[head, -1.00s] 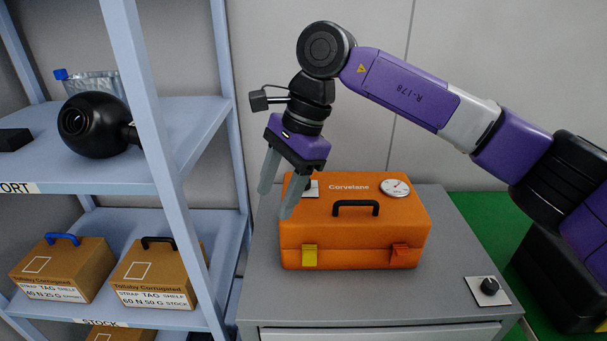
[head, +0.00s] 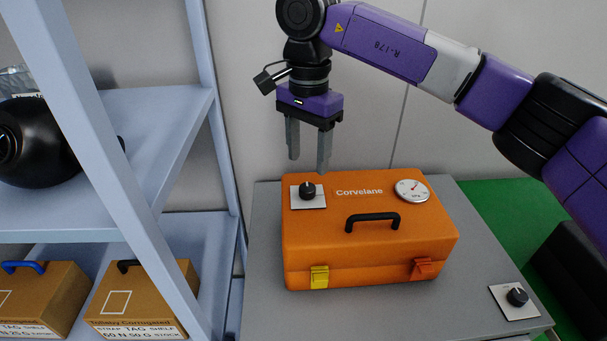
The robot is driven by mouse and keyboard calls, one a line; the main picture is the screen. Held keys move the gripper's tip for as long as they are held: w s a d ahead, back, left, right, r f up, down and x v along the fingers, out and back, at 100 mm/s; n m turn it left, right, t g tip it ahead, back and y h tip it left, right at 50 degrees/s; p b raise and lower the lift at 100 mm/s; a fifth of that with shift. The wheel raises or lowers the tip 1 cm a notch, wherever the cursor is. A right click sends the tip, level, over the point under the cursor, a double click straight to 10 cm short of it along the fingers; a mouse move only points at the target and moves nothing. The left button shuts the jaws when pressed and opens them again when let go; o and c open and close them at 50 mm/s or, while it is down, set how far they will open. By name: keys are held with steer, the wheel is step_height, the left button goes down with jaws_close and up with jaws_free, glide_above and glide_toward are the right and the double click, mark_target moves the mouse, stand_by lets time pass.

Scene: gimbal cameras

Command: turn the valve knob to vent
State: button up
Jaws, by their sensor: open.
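An orange case (head: 335,245) marked "Corvelane" stands on a grey cabinet top. A black knob (head: 308,190) on a white plate (head: 303,202) sits at the left of the case lid. A second black knob (head: 517,296) on a white plate lies at the cabinet's front right corner. I cannot read any position labels on either plate. My gripper (head: 308,166) is open and empty, pointing down. Its fingers hang above the back left of the case, just above the case knob in the picture, and appear apart from it.
The case also has a round gauge (head: 412,190), a black handle (head: 372,219), a yellow latch (head: 319,277) and an orange latch (head: 424,268). Blue-grey shelving (head: 165,170) with boxes and a black round object (head: 35,145) stands close on the left. The cabinet top (head: 400,315) is clear in front.

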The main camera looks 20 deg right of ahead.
mark_target(307, 187)
step_height(307, 187, down, 7)
steer(key=shift+r+p, duration=0.1)
steer(key=shift+p, duration=0.2)
steer(key=shift+c, duration=0.2)
jaws_close()
